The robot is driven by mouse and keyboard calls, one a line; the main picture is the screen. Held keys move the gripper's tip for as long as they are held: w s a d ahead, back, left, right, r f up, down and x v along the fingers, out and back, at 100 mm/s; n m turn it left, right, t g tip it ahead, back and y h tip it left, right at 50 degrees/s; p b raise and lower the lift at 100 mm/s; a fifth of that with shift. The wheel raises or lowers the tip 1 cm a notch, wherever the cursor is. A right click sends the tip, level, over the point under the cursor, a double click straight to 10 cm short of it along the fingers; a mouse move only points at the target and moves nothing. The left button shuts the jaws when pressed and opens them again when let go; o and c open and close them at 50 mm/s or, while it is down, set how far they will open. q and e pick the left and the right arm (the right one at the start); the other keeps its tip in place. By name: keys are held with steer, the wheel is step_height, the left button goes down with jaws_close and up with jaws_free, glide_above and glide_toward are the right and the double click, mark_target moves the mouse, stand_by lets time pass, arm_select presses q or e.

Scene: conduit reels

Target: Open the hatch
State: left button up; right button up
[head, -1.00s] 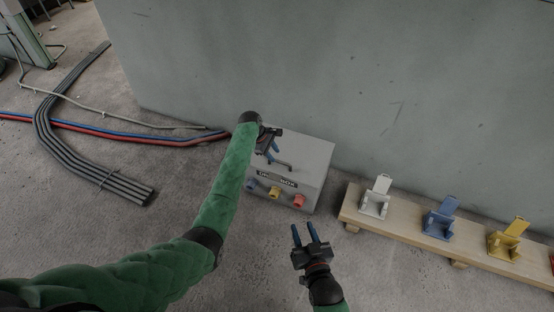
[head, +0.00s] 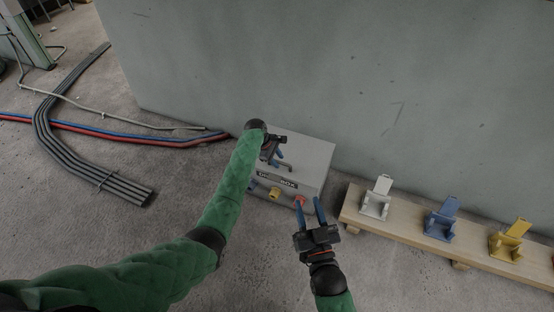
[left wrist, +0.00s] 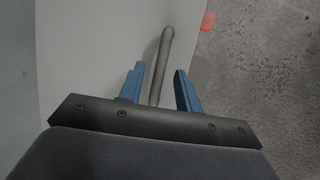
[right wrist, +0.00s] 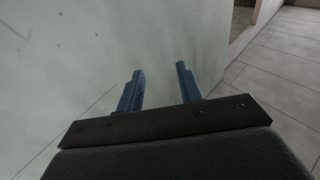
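A grey box (head: 312,150) stands on the floor against the wall. A dark bar handle (head: 286,167) is on its top face; a label and coloured fittings are on its front. My left gripper (head: 274,160) is over the box top at the handle. In the left wrist view its blue fingers (left wrist: 159,69) are open, with the handle (left wrist: 166,42) running between them and a gap to each finger. My right gripper (head: 308,200) is open and empty in front of the box, partly covering its front right corner. The left arm hides the box's left part.
A low wooden bench (head: 393,229) right of the box bears white (head: 376,200), blue (head: 440,222) and yellow (head: 509,240) holders. Red and blue conduits (head: 130,135) and a grey bundle (head: 60,145) lie on the floor at left. The floor in front is clear.

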arm_select(q)
jaws_close()
